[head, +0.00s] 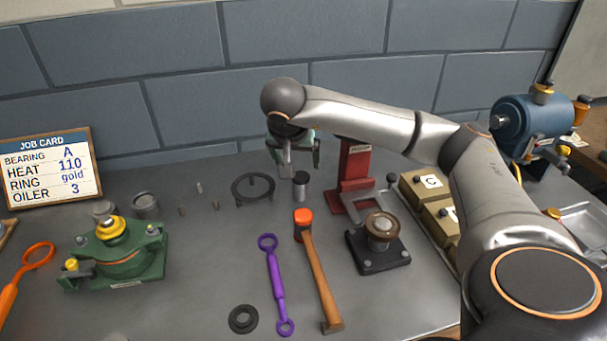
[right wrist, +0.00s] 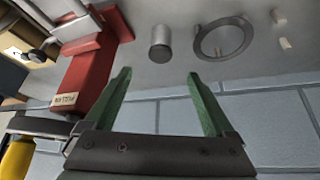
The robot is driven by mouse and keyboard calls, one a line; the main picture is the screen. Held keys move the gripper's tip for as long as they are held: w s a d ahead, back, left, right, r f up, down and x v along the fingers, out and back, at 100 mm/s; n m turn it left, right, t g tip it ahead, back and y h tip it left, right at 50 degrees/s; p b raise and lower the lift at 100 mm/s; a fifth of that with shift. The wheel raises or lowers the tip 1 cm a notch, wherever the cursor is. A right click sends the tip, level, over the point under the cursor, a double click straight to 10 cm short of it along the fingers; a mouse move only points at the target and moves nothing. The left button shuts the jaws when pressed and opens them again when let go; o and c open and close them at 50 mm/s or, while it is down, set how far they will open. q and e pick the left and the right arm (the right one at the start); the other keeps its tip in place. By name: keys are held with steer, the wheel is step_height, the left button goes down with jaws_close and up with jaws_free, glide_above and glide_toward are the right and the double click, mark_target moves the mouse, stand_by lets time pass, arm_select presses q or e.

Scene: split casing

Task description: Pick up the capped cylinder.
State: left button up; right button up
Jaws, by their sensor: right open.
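The capped cylinder (head: 300,190) is a small silver cylinder with a dark cap. It stands upright on the grey table near the back, between a dark ring and a red press. My right gripper (head: 295,164) hangs above and behind it, open and empty, apart from it. In the right wrist view the capped cylinder (right wrist: 160,50) lies beyond the gap between the green fingertips (right wrist: 159,74), roughly centred between them. My left gripper is not in view.
The red press (head: 354,175) stands right of the cylinder, and the dark ring stand (head: 253,188) is close on its left. An orange-headed hammer (head: 317,265) and a purple wrench (head: 275,280) lie in front. The grey-blue wall (head: 180,110) is behind.

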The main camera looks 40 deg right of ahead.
mark_target(300, 178)
steer(key=x, duration=0.7)
steer(key=shift+d, duration=0.1)
steer(key=shift+a+p+x, duration=0.1)
steer(key=shift+p+x, duration=0.1)
steer(key=shift+x, duration=1.15)
steer(key=shift+a+p+x, duration=0.15)
steer(key=shift+x, duration=1.2)
steer(key=shift+s+f, duration=0.1)
jaws_close()
